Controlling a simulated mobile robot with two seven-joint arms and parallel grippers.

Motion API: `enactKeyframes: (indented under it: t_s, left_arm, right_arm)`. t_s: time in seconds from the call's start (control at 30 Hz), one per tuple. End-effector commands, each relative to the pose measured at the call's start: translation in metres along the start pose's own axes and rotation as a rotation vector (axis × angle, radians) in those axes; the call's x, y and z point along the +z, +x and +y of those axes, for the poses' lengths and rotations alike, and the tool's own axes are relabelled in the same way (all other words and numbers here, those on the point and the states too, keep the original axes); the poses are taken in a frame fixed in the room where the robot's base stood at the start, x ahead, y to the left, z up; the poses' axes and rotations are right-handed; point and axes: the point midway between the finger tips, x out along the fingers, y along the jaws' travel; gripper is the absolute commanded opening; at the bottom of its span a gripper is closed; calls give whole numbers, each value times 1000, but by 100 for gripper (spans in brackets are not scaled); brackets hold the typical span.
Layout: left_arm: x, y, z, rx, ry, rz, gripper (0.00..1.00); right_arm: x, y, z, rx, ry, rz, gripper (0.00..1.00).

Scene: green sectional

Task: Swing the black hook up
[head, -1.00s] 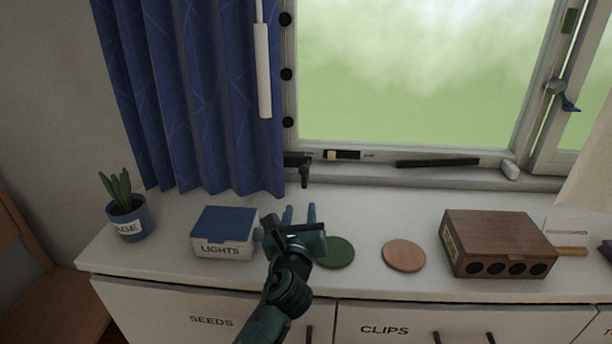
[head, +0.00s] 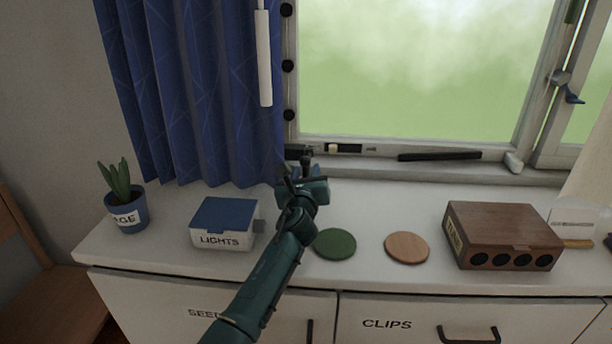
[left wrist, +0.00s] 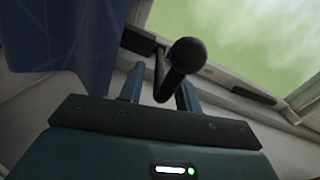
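The black hook (head: 306,161) hangs at the lower left corner of the window frame, by the curtain's edge. In the left wrist view the hook (left wrist: 188,55) has a round ball end and a shaft pointing toward the camera. My left gripper (head: 298,174) is at the hook, its fingers partly hidden by my wrist in the head view. In the left wrist view the fingers of my left gripper (left wrist: 158,88) stand apart, one on either side of the hook. I cannot tell whether either finger touches it. My right gripper is not in view.
A blue curtain (head: 190,90) hangs just left of the hook. On the white counter are a LIGHTS box (head: 222,238), a potted plant (head: 127,215), a green disc (head: 334,244), a wooden disc (head: 407,248) and a brown box (head: 505,222). A black bar (head: 440,157) lies along the window's lower frame.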

Motion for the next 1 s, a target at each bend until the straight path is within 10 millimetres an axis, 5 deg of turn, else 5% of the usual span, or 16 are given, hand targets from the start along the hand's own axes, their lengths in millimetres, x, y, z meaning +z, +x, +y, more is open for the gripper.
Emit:
enactKeyframes:
  t_s: [0.17, 0.57, 1.0]
  left_arm:
    - [0, 0, 0, 0, 0, -1, 33]
    - [0, 0, 0, 1, 0, -1, 0]
    - [1, 0, 1, 2, -1, 1, 0]
  right_arm:
    - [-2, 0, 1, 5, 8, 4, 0]
    - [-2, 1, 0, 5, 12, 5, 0]
    - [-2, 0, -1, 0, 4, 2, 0]
